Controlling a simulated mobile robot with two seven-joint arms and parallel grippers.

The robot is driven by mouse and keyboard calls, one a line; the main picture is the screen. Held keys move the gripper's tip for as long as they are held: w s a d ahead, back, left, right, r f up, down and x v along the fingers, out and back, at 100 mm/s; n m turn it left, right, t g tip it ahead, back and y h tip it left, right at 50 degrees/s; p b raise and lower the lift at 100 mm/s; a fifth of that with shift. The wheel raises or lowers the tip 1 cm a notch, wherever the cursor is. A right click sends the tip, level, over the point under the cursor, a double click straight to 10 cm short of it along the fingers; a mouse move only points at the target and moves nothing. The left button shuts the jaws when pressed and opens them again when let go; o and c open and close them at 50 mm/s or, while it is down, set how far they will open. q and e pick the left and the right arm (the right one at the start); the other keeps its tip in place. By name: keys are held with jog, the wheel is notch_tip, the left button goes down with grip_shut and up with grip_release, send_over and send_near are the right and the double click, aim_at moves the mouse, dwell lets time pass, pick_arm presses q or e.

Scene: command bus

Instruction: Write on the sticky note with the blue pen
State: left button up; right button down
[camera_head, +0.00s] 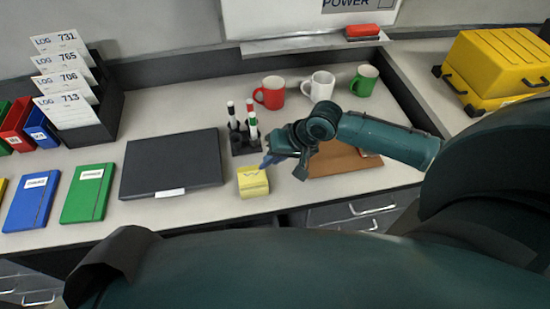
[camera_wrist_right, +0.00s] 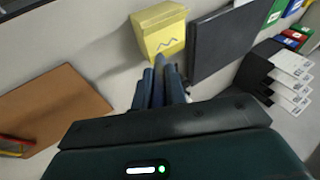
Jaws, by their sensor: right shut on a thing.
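The yellow sticky note pad (camera_head: 253,184) sits on the counter, right of the dark laptop-like case. In the right wrist view the sticky note (camera_wrist_right: 163,34) has a short blue-grey zigzag mark on its top. My right gripper (camera_head: 276,152) is shut on the blue pen (camera_head: 266,161), just above the far right side of the pad. In the right wrist view the pen (camera_wrist_right: 160,62) shows between the fingers, its end reaching the note's near edge in the picture; I cannot tell if it touches. My left gripper is not in view.
A dark flat case (camera_head: 172,160) lies left of the pad. A pen holder (camera_head: 240,140) with several markers stands behind it. Red (camera_head: 270,93), white (camera_head: 319,85) and green (camera_head: 364,80) mugs stand farther back. A brown board (camera_head: 345,160) lies under my right arm.

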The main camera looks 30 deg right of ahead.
jog(key=shift+r, duration=2.75)
jog(key=shift+w+a, duration=0.1)
